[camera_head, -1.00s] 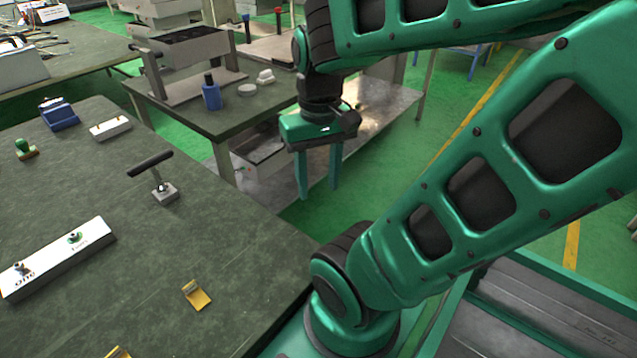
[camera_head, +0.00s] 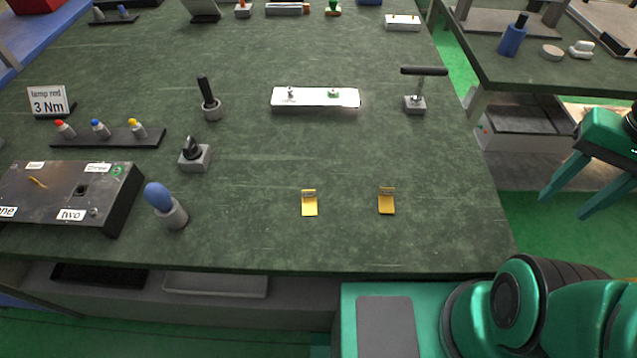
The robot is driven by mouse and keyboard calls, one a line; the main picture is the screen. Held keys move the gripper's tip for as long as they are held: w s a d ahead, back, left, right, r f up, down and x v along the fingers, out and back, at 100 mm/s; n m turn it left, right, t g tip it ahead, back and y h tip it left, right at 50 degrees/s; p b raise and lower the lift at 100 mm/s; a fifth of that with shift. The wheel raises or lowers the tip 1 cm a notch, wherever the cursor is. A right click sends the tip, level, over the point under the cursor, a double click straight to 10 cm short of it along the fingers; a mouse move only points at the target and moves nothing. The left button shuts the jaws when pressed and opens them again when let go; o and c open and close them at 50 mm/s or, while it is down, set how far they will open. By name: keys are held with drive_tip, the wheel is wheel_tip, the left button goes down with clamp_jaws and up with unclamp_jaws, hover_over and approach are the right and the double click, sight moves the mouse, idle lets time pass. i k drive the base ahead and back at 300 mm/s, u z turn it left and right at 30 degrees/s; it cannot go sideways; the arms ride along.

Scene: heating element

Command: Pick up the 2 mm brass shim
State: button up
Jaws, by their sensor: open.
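Two small yellow brass shims lie on the green worktable (camera_head: 420,245), apart from each other near its front edge. The left shim (camera_head: 309,204) and the right shim (camera_head: 387,202) look alike, each with a small marking at its far end. The markings are too small to read, so I cannot tell which is the 2 mm one. My gripper (camera_head: 565,203) is at the right of the view, beyond the table's right edge, pointing down. Its two fingers are apart with nothing between them. It is well away from both shims.
A white plate with fittings (camera_head: 315,98) and a T-handled tool (camera_head: 415,95) stand behind the shims. A blue-knobbed tool (camera_head: 166,205) and a dark box (camera_head: 70,195) are at the left. The table around the shims is clear.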

sight(309, 202)
drive_tip(key=z, duration=0.05)
drive_tip(key=k, duration=0.45)
drive_tip(key=z, duration=0.65)
drive_tip(key=k, duration=1)
drive_tip(key=u, duration=0.3)
drive_tip(key=i, duration=1)
drive_tip(key=z, duration=0.05)
